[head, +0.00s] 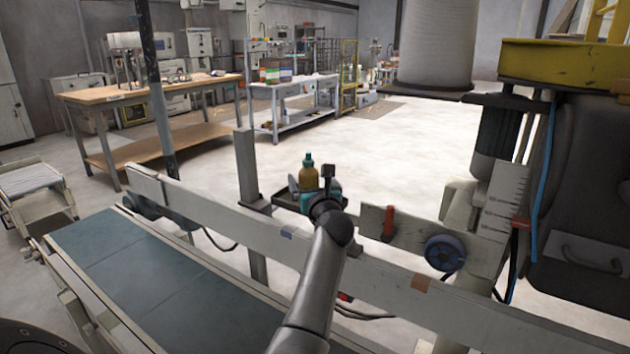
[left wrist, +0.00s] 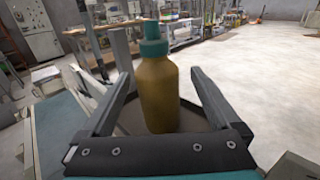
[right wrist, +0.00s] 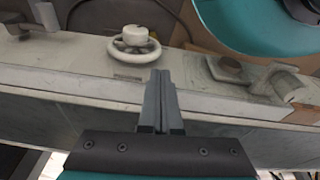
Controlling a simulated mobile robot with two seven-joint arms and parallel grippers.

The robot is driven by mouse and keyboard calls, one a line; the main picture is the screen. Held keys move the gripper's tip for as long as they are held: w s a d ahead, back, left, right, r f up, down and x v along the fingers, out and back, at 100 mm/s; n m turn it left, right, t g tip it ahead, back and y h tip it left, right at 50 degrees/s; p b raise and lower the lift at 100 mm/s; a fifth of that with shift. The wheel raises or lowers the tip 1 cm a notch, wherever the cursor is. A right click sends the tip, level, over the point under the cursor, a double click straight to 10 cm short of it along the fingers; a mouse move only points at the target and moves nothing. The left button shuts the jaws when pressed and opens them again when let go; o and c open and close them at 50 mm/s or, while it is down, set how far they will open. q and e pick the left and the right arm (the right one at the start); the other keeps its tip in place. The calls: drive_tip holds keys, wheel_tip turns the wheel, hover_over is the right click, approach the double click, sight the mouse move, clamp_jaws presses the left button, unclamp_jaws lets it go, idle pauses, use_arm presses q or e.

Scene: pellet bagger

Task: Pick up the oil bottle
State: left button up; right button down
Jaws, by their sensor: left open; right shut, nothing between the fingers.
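The oil bottle (head: 309,173) is amber-yellow with a teal cap and stands upright on a small dark tray (head: 283,199) beyond the conveyor rail. In the left wrist view the bottle (left wrist: 157,95) stands between the two open fingers of my left gripper (left wrist: 155,100), with a gap visible on each side. In the head view my left gripper (head: 318,188) is at the tray, partly hidden by its own wrist. My right gripper (right wrist: 160,100) is shut and empty in the right wrist view, above a pale rail with a white handwheel (right wrist: 134,44).
A conveyor with a grey-green belt (head: 150,285) and a long pale side rail (head: 240,232) lies in front of the tray. A post (head: 246,170) stands left of the tray. A blue-rimmed wheel (head: 445,252) and red handle (head: 389,222) are to the right. Open floor lies behind.

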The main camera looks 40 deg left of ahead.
use_arm(q)
drive_tip(key=shift+w+a, duration=0.15)
drive_tip(key=shift+a, duration=0.25)
drive_tip(key=shift+d, duration=0.1)
drive_tip(key=shift+c, duration=0.3)
clamp_jaws()
